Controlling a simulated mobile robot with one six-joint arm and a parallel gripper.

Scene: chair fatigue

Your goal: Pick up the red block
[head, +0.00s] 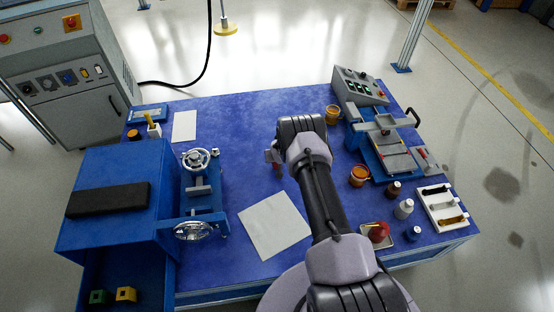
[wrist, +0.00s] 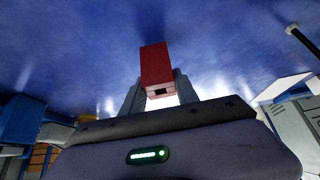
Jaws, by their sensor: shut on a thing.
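The red block (wrist: 157,65) is held between the two grey fingers of my gripper (wrist: 158,85) in the wrist view. The gripper is shut on it, and the block sticks out past the fingertips with a small dark hole in its near face. Blue table surface shows behind it. In the head view my gripper (head: 272,158) is over the middle of the blue table (head: 250,120), partly hidden by my own wrist, with only a little red showing. I cannot tell how far the block is above the table.
A blue machine with handwheels (head: 198,160) stands left, beside a blue cabinet (head: 110,220) with an open drawer. White sheets (head: 274,226) lie on the table. A blue press (head: 385,140), orange cups (head: 359,175), bottles and a white tray (head: 446,205) fill the right side.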

